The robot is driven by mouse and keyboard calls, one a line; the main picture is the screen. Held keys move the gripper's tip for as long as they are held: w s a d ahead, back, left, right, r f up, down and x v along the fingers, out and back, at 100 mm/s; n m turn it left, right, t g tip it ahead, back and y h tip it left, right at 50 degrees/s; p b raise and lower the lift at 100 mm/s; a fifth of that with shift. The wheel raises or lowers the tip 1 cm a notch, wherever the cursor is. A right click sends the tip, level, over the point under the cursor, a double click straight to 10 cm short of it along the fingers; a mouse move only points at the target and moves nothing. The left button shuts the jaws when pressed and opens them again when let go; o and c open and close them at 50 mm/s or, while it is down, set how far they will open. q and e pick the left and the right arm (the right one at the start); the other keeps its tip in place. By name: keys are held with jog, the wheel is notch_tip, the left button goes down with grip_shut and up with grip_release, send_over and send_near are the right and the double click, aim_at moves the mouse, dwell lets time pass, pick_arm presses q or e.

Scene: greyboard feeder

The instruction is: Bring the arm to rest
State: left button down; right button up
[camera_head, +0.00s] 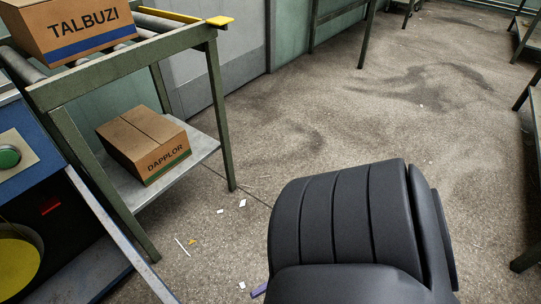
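A large dark grey ribbed part of my own body fills the bottom centre of the head view. Neither my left gripper nor my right gripper shows in this view, so their fingers and anything they might hold cannot be seen. No arm coming in from the left side is visible.
A green roller stand (214,105) at left bears a TALBUZI carton (75,20) on top and a DAPPLOR carton (145,145) on its lower shelf. A blue machine (22,160) stands at the left edge. Open concrete floor (330,120) lies ahead, with small scraps on it.

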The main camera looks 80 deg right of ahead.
jog(key=shift+s+d, duration=0.5)
jog(key=shift+s, duration=0.05)
